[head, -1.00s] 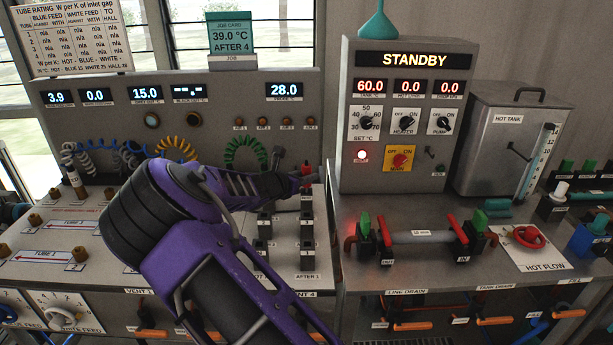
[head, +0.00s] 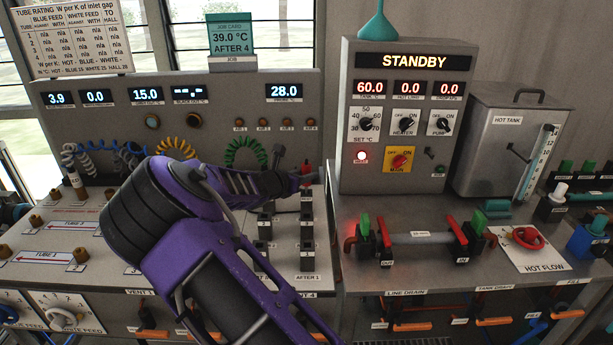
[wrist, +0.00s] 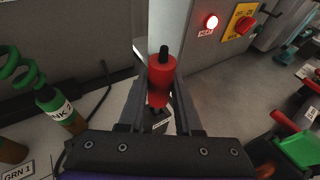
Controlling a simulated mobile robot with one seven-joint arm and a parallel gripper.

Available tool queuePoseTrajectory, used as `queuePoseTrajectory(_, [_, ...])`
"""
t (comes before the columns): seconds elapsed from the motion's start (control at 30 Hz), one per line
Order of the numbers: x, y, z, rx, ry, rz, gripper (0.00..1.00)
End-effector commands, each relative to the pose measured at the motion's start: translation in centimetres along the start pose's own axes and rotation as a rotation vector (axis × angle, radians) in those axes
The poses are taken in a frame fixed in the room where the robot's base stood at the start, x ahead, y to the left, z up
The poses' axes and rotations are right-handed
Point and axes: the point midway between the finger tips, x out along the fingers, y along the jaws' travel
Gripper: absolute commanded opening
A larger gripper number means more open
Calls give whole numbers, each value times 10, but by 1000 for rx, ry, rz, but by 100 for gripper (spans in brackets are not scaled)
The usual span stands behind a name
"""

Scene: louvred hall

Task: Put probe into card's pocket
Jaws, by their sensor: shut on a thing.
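The probe (wrist: 160,78), with a red body and black top, stands between my gripper's two fingers in the wrist view. My gripper (wrist: 160,98) is shut on it. A dark block (wrist: 158,122) shows just below it; whether the probe's tip is inside it I cannot tell. In the head view my gripper (head: 297,179) is at the back of the left bench, largely hidden by my arm. The job card (head: 231,33) is teal and reads 39.0 °C, AFTER 4. Black pockets (head: 306,246) stand in two columns, one labelled AFTER 1 at the front.
The grey STANDBY cabinet (head: 395,125) stands close to the right of my gripper. A green coiled hose (head: 245,153) and its plug (wrist: 58,106) are to the left. The hot tank (head: 508,140) and red-handled valves (head: 458,228) are farther right.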

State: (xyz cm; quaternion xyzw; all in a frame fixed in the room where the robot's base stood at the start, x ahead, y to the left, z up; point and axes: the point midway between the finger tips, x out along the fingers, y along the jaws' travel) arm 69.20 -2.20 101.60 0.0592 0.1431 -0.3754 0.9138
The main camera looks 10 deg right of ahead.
Motion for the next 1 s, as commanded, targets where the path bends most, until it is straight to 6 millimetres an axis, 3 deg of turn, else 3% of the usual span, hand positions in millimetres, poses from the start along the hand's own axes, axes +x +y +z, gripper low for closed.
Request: queuePoseTrajectory(1.0, [-34, 0, 106, 3, 0, 0, 0])
